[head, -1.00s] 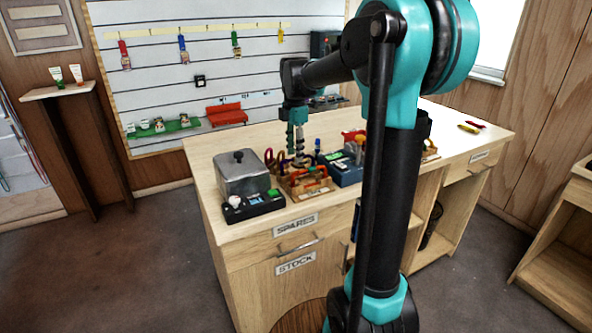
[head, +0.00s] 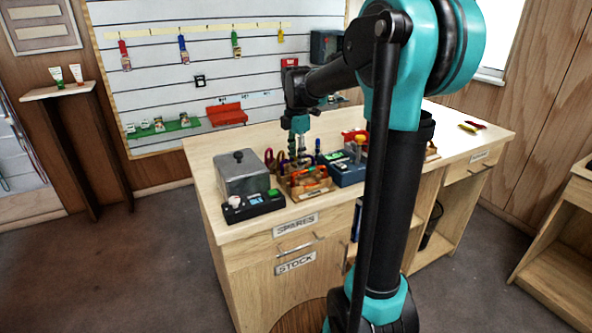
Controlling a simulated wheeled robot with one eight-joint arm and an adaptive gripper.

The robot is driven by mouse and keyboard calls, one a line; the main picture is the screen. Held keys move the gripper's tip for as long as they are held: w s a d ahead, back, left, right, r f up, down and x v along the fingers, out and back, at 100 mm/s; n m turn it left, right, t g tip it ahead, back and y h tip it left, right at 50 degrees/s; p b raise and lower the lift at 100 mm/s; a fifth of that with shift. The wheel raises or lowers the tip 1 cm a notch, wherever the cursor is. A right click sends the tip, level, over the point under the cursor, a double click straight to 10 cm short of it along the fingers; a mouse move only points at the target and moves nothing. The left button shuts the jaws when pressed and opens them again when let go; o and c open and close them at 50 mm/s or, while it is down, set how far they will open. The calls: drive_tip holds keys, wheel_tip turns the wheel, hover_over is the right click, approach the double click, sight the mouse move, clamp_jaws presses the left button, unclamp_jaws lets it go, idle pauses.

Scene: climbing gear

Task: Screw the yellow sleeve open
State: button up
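A small yellow piece (head: 360,140) stands up at the blue box on the workbench. It is too small to tell whether it is the yellow sleeve. A yellow item (head: 280,34) also hangs on the slatted wall. My gripper (head: 300,152) points down over the wooden tray (head: 296,193) of small gear, left of the blue box (head: 346,173). The fingers are small and dark against the gear behind, so I cannot tell whether they are open or hold anything.
A grey lidded metal box (head: 242,178) and a black device (head: 254,206) stand left of the tray. Purple and red rings (head: 276,160) sit close by my gripper. The right part of the workbench (head: 455,155) is mostly clear, with small red and yellow items at its back.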

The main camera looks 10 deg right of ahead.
drive_tip(key=shift+f, duration=0.4)
drive_tip(key=shift+w+a, duration=0.25)
drive_tip(key=shift+w, duration=0.45)
idle(0.3)
drive_tip(key=shift+r, duration=1.45)
drive_tip(key=shift+s+d, duration=0.25)
drive_tip(key=shift+s, duration=0.5)
